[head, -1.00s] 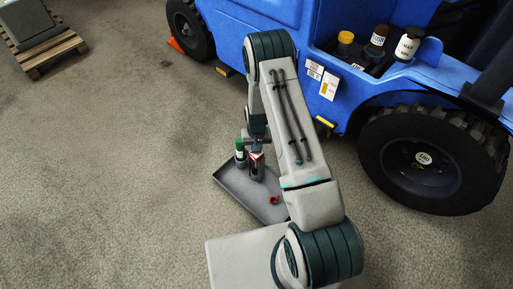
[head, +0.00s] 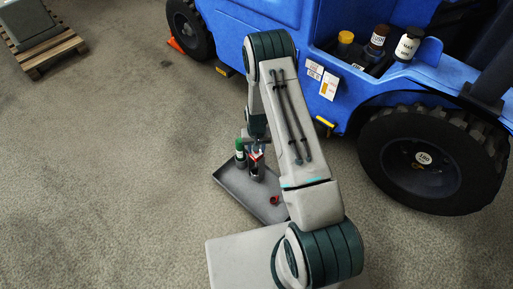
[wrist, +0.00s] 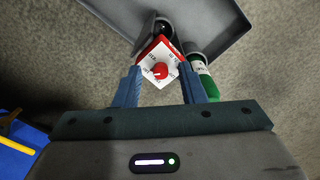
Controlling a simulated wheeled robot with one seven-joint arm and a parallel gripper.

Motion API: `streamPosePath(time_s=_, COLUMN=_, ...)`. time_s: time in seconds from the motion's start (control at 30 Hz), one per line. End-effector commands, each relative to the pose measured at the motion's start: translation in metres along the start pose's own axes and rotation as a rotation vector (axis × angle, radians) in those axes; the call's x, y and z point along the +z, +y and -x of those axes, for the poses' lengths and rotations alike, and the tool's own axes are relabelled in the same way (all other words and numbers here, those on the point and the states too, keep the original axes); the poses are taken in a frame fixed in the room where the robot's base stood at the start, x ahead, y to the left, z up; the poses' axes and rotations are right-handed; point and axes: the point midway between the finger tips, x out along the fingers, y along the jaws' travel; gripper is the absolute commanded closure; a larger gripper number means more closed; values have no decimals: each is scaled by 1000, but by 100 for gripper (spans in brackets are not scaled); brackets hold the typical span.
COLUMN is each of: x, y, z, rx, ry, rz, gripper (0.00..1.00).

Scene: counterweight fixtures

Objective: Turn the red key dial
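The red key dial (wrist: 159,71) is a small round red knob on a white marked face with a red border, seen from above in the wrist view. Its red and white box (head: 256,157) stands in the grey tray in the head view, small and partly hidden by my gripper. My gripper (wrist: 160,69) is right above the face. Its two blue fingers are apart, one on each side of the dial, with a gap between them and the knob. I cannot tell if the fingertips touch the box's corners.
A green-capped bottle (wrist: 206,80) stands close beside the box, near the right finger. The grey tray (head: 236,187) also holds a small red ring-like item (head: 274,200). A blue vehicle (head: 330,95) stands behind my arm.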

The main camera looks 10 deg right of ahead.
Motion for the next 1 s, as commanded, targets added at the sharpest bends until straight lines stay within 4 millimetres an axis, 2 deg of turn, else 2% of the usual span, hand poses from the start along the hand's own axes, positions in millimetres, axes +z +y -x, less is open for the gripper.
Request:
streamPosePath(time_s=0.17, x=0, y=0, z=13, rx=0, ry=1, rz=0, gripper=63)
streamPosePath(time_s=0.5, x=-1, y=0, z=89, rx=-1, ry=3, rz=0, gripper=63)
streamPosePath(time_s=0.7, x=0, y=0, z=123, rx=0, ry=1, rz=0, gripper=63)
streamPosePath(time_s=0.83, x=0, y=0, z=135, rx=0, ry=1, rz=0, gripper=63)
streamPosePath(time_s=1.0, x=0, y=0, z=138, rx=0, ry=-1, rz=0, gripper=63)
